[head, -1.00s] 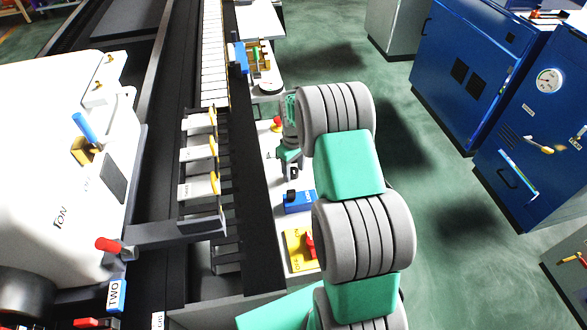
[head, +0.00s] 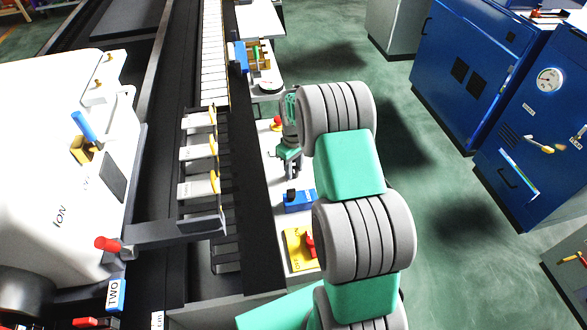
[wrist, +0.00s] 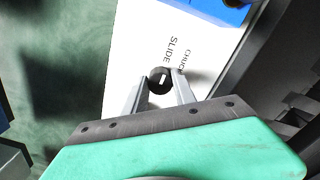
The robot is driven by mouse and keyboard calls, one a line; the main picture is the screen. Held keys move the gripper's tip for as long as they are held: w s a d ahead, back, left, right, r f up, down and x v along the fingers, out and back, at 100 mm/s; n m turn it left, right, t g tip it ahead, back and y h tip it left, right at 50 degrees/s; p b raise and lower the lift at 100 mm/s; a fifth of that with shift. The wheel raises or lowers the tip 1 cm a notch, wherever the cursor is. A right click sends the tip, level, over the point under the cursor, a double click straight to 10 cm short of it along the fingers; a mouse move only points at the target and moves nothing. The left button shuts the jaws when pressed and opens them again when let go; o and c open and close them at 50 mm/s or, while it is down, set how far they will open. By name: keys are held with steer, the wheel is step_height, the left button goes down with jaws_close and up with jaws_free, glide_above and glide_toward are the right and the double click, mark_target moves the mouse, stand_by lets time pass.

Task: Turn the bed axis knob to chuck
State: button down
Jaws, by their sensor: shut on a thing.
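The bed axis knob (wrist: 160,82) is a small round black knob with a white mark, on a white panel (wrist: 135,40). In the wrist view the mark runs roughly up and down the picture. The printed words SLIDE and CHUCK stand just above the knob, CHUCK on the right. My gripper (wrist: 159,78) has one grey finger on each side of the knob and is shut on it. In the head view my gripper (head: 291,170) is low over the white panel, small and partly dark, and the knob cannot be made out there.
A blue block with a black knob (head: 298,201) and a yellow plate with a red switch (head: 298,245) sit nearer on the same panel. A red button on yellow (head: 276,124) is beyond my gripper. A dark rail (head: 250,170) runs along the left.

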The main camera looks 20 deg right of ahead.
mark_target(294, 169)
steer(key=m+b, duration=0.2)
steer(key=m, duration=0.1)
steer(key=shift+w+f, duration=0.1)
steer(key=shift+m+b, duration=1.25)
steer(key=shift+m, duration=0.95)
steer(key=c, duration=1)
jaws_free()
step_height(294, 169, up, 8)
steer(key=shift+f+b, duration=0.2)
steer(key=shift+b, duration=0.4)
steer(key=shift+r, duration=0.25)
